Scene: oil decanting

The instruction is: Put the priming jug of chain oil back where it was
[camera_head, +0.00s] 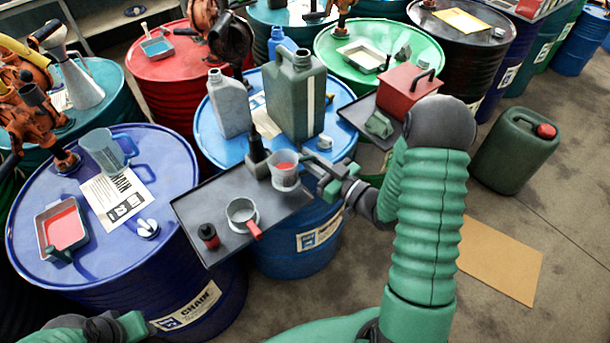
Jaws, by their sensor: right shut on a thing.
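The jug (284,171) is a small translucent cup with red liquid in it. It is upright at the far right part of a dark grey tray (193,212); I cannot tell whether it touches the tray. My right gripper (305,174) reaches in from the right and is shut on the jug's side. My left gripper (128,325) shows only partly at the bottom left edge, away from the jug, and its jaws cannot be made out.
The tray also holds a cup with a red handle (241,212), a small black-and-red bottle (208,236) and a dark bottle (257,158). A green canister (294,100) and a grey bottle (228,104) stand behind. The left blue drum (160,165) carries a red-filled pan (63,229) and a clear jug (101,150).

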